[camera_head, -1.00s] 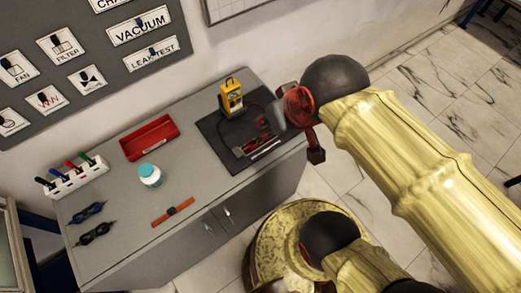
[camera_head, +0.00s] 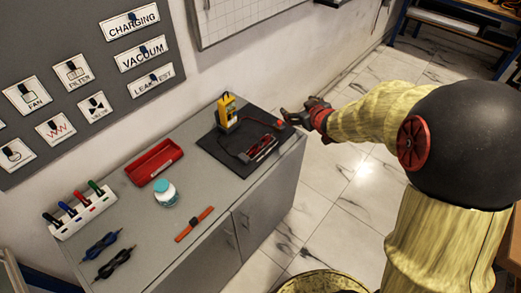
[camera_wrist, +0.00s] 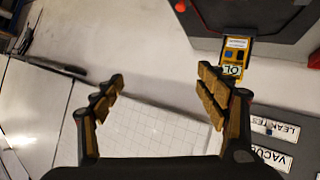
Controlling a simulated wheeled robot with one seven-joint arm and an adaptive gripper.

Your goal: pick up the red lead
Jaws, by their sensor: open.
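The red lead (camera_head: 228,151) shows in the head view as a thin red line on the black mat (camera_head: 210,143), near the yellow meter (camera_head: 227,113). A small red piece (camera_head: 280,125) sits at the mat's right side; I cannot tell whether it belongs to the lead. My gripper (camera_head: 292,114) is open and empty, just past the right end of the cabinet and close to that red piece. In the wrist view my open fingers (camera_wrist: 160,84) have nothing between them. The yellow meter (camera_wrist: 235,55) shows beyond the right finger, with a red spot at the top edge.
A grey cabinet (camera_head: 135,222) bears a red tray (camera_head: 153,163), a white-and-teal jar (camera_head: 166,194), an orange-red strip tool (camera_head: 194,224), dark goggles or clips and a marker rack (camera_head: 83,212). A labelled wall board (camera_head: 70,40) stands behind. Open floor lies to the right.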

